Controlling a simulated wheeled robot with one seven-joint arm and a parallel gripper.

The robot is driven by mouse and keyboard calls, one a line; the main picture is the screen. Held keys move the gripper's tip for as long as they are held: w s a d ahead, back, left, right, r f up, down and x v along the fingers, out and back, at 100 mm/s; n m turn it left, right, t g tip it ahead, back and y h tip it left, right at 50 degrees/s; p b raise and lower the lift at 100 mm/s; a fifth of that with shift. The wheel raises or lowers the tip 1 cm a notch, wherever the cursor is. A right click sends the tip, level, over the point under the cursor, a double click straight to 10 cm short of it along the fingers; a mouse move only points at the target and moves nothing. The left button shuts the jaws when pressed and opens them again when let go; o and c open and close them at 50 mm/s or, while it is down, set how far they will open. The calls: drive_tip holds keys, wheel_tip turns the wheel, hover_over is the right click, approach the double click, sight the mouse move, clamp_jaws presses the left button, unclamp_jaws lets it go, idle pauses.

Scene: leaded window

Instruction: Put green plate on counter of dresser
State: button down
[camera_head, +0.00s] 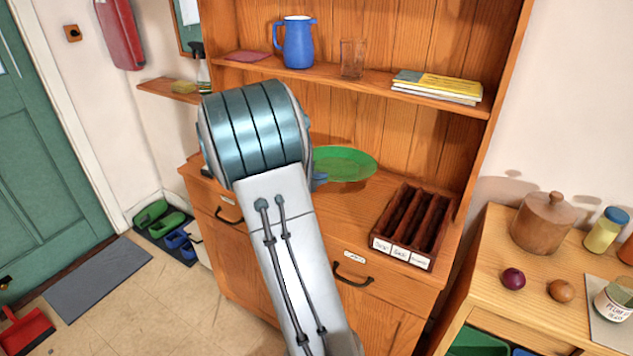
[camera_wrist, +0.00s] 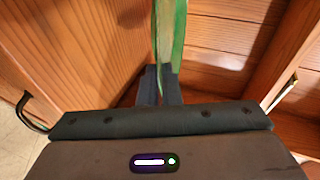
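The green plate (camera_head: 345,162) lies roughly level over the counter of the dresser (camera_head: 347,212), near the back panel. I cannot tell whether it touches the counter or is held just above it. My gripper (camera_head: 319,180) is at the plate's left edge in the head view, mostly hidden behind my arm. In the wrist view the plate (camera_wrist: 171,35) shows edge-on between the two dark fingers of my gripper (camera_wrist: 163,75), which are shut on its rim. The counter's wood (camera_wrist: 95,50) is to the left there.
A dark wooden box with labelled compartments (camera_head: 412,225) stands on the counter's right. The shelf above holds a blue jug (camera_head: 298,43), a glass (camera_head: 352,58) and books (camera_head: 437,86). A side cabinet with a wooden pot (camera_head: 543,222) stands at right. Some counter between plate and box is clear.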

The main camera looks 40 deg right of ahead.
drive_tip(key=s+d+m+g+h, duration=0.1)
drive_tip(key=s+d, duration=0.7)
drive_tip(key=s, duration=0.2)
drive_tip(key=w+a+f, duration=0.2)
drive_tip(key=w+a+f+p, duration=0.1)
drive_tip(key=w+a+f, duration=0.1)
drive_tip(key=w+a, duration=0.1)
drive_tip(key=w+a+f, duration=0.2)
drive_tip(key=a+f, duration=0.1)
drive_tip(key=shift+w+a+f+p, duration=0.1)
drive_tip(key=shift+w+a+p, duration=0.15)
drive_tip(key=shift+p, duration=0.05)
drive_tip(key=shift+f, duration=2.05)
drive_tip(key=shift+m, duration=0.3)
drive_tip(key=c, duration=1.9)
unclamp_jaws()
drive_tip(key=shift+a, duration=0.1)
